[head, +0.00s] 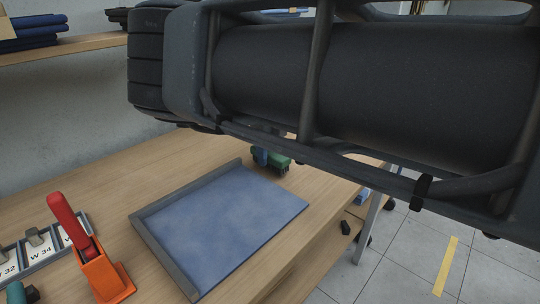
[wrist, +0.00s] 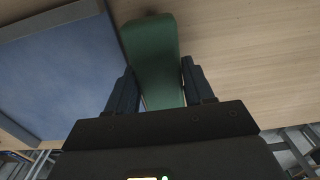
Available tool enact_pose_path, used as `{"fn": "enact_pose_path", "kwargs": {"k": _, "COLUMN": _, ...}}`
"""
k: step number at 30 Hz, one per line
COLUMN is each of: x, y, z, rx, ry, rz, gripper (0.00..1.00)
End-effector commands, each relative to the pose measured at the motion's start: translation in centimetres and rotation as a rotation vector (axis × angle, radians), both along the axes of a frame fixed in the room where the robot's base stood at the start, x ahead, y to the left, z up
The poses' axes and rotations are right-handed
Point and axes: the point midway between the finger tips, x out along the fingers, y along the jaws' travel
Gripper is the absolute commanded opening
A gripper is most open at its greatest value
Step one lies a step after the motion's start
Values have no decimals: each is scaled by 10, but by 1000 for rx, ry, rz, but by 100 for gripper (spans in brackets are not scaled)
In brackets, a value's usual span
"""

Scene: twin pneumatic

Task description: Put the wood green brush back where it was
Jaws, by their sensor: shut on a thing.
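The green brush (head: 281,163) shows small in the head view, just beyond the far right corner of the blue mat, with its bristles facing down. My gripper (head: 262,157) is shut on it, mostly hidden behind my arm. In the wrist view the brush's smooth green back (wrist: 152,45) runs between the two dark fingers of my gripper (wrist: 157,70), one finger on each side. The brush is at or close above the wooden tabletop (head: 160,172); I cannot tell whether it touches.
A blue mat with a raised grey edge (head: 220,225) lies beside the brush. A red-handled orange tool (head: 100,270) and a labelled rack (head: 40,250) stand at the lower left. A shelf (head: 70,45) holds folded blue cloths. The table's edge is near the brush's right.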

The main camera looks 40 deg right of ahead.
Motion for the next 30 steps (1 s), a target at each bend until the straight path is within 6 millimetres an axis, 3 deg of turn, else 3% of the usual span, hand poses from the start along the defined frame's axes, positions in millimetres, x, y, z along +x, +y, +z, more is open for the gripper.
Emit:
{"fn": "enact_pose_path", "kwargs": {"k": 4, "x": 0, "y": -1, "z": -12, "rx": 0, "ry": -2, "rz": -1, "gripper": 24}}
{"fn": "enact_pose_path", "kwargs": {"k": 15, "x": 0, "y": -1, "z": -17, "rx": -2, "ry": 0, "rz": 0, "gripper": 24}}
{"fn": "enact_pose_path", "kwargs": {"k": 16, "x": 0, "y": -1, "z": -16, "rx": -2, "ry": 0, "rz": 0, "gripper": 55}}
{"fn": "enact_pose_path", "kwargs": {"k": 23, "x": 0, "y": -1, "z": -16, "rx": -1, "ry": -1, "rz": 0, "gripper": 77}}
{"fn": "enact_pose_path", "kwargs": {"k": 30, "x": 0, "y": -1, "z": -15, "rx": -1, "ry": -1, "rz": 0, "gripper": 78}}
